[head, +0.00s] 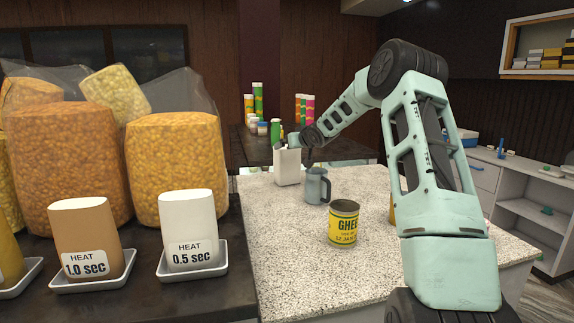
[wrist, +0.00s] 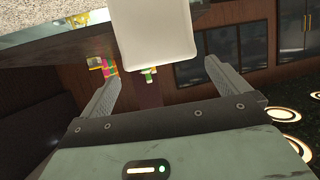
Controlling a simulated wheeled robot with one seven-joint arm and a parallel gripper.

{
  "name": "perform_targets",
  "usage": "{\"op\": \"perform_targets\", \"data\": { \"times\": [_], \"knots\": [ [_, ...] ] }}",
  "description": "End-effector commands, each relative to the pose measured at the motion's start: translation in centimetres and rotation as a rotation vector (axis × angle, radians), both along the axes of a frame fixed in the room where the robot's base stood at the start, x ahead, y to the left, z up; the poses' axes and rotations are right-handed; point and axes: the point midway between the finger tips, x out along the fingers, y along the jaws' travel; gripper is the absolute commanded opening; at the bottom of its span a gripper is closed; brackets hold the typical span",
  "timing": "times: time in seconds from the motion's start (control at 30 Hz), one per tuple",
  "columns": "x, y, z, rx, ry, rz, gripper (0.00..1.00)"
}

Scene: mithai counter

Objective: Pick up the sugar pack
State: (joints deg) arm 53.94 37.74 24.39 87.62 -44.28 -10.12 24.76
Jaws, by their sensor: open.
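A plain white upright pack (head: 287,167) stands at the far left edge of the speckled counter in the head view. It looks like the sugar pack, though no label is readable. My gripper (head: 295,140) is by its top, small and partly hidden by my arm. In the wrist view the white pack (wrist: 158,40) shows at the top centre, between the lines of the two fingers. My gripper (wrist: 162,74) is open there, with a finger on each side and a gap to the pack. I cannot tell whether the fingertips reach past its near edge.
A grey metal jug (head: 316,186) stands just right of the pack. A yellow GHEE tin (head: 343,224) is nearer on the speckled counter (head: 290,260). Another yellow item (head: 392,208) is partly behind my arm. Large snack bags (head: 177,165) and heat-labelled packs (head: 187,225) fill the dark left counter.

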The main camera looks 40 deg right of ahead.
Motion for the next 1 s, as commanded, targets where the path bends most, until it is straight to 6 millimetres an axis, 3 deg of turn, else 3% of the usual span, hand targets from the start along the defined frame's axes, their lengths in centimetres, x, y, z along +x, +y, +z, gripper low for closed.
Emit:
{"op": "perform_targets", "data": {
  "times": [0.1, 0.37, 0.7, 1.0],
  "knots": [
    [1.5, -0.5, -0.5, 0.001, 0.0, 0.001, 1.0],
    [2.9, -1.1, -1.1, 0.0, 0.001, 0.0, 1.0],
    [6.5, -2.3, -2.5, 0.001, 0.0, 0.0, 1.0],
    [6.9, -2.5, -2.9, -0.001, 0.0, 0.0, 1.0]
  ]
}}
